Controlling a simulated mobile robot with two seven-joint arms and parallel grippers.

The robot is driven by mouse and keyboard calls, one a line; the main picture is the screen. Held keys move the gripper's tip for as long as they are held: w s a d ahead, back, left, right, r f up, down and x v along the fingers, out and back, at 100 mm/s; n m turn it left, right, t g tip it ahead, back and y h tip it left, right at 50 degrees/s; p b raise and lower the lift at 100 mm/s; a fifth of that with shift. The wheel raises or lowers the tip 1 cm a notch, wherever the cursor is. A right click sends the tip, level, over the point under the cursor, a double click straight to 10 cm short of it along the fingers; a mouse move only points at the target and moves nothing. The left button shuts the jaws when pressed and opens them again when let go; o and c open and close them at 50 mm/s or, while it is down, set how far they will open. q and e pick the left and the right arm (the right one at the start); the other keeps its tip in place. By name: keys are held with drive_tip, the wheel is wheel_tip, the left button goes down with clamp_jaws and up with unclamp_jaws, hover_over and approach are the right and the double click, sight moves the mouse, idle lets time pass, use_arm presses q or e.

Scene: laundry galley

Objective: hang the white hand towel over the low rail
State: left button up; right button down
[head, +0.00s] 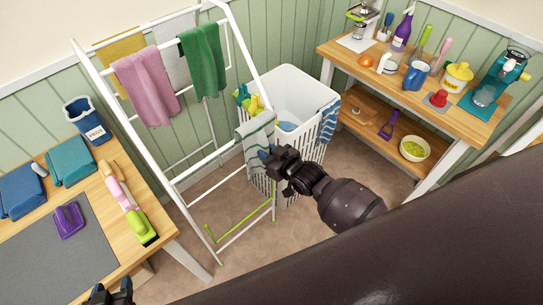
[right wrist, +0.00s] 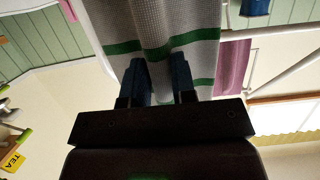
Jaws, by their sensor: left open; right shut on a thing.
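The white hand towel (head: 257,132) has green stripes and hangs at the right end of the drying rack (head: 152,131), in front of the laundry basket. My right gripper (head: 270,158) is shut on the towel. In the right wrist view the towel (right wrist: 160,30) hangs between and beyond the fingers (right wrist: 160,83). A low white rail (head: 208,162) of the rack runs toward the towel; I cannot tell whether the towel lies over it or only beside it. My left gripper (head: 111,293) is open and empty at the bottom left, partly cut off.
A pink towel (head: 146,88) and a green towel (head: 203,60) hang on the upper rails. The white laundry basket (head: 300,95) stands close behind my right gripper. A wooden table (head: 165,240) is at left, a stocked workbench (head: 400,90) at right.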

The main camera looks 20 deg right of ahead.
drive_tip(key=shift+w+a+b, duration=0.2)
drive_tip(key=shift+w+a, duration=0.1)
drive_tip(key=shift+w, duration=0.5)
drive_tip(key=shift+w+a+b, duration=0.15)
drive_tip(key=shift+w+a, duration=0.1)
drive_tip(key=shift+w, duration=0.5)
drive_tip(key=shift+w+a+b, duration=0.2)
drive_tip(key=shift+w+a, duration=0.1)
drive_tip(key=shift+w, duration=0.5)
wheel_tip(320, 180, down, 8)
drive_tip(key=b, duration=0.5)
drive_tip(key=shift+f, duration=0.35)
drive_tip(key=c, duration=0.8)
unclamp_jaws()
drive_tip(key=shift+c, duration=0.2)
drive_tip(key=shift+p+v, duration=0.4)
drive_tip(key=shift+v, duration=0.5)
drive_tip(key=p+v, duration=0.4)
drive_tip(key=v, duration=0.2)
